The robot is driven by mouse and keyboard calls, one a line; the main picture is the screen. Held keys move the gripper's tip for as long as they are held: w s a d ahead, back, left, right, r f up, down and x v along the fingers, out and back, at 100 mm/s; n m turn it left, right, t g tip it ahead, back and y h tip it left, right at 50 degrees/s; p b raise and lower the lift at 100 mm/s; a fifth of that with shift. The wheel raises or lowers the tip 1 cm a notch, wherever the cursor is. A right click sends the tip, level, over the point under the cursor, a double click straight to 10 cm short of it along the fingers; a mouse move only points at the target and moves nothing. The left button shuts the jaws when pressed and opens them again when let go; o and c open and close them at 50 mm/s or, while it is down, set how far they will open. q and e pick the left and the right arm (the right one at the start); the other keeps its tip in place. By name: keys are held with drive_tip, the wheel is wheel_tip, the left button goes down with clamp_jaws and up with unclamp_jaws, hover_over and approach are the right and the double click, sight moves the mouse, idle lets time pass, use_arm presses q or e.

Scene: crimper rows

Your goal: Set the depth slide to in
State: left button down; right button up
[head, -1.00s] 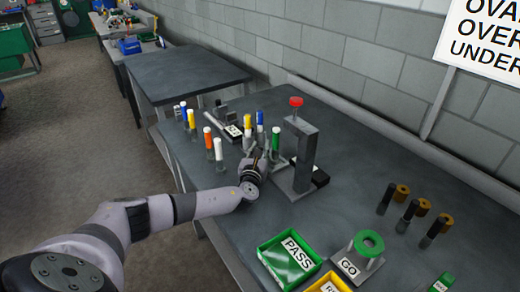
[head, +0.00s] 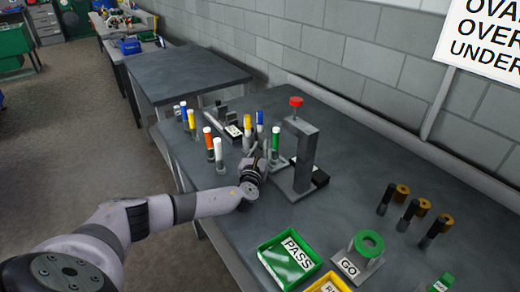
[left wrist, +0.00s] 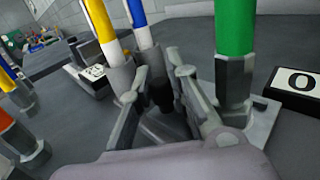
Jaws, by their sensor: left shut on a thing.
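My left gripper (head: 259,151) stands low over the table, just left of the grey press (head: 305,155) with the red knob. In the left wrist view its two fingers (left wrist: 160,92) are closed in on a small dark peg (left wrist: 160,88), mostly hidden between them. I cannot tell for sure that this peg is the depth slide. An upright green-topped tool (head: 275,140) stands close to the right of the gripper; it also shows in the left wrist view (left wrist: 235,45). My right gripper is in neither view.
Blue and yellow uprights (head: 260,122) stand just behind my gripper. White and orange-topped ones (head: 218,150) stand to its left. A green PASS tray (head: 290,260) and a GO gauge (head: 350,265) are in front. The table between them and the press is clear.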

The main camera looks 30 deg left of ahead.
sight(276, 159)
use_arm(q)
drive_tip(key=s+d+p, duration=0.1)
drive_tip(key=d, duration=0.1)
drive_tip(key=s+d+p, duration=0.1)
drive_tip(key=d, duration=0.2)
drive_tip(key=s+d+p, duration=0.1)
drive_tip(key=d, duration=0.1)
drive_tip(key=shift+s+d, duration=0.1)
drive_tip(key=shift+d, duration=0.2)
drive_tip(key=shift+f, duration=0.15)
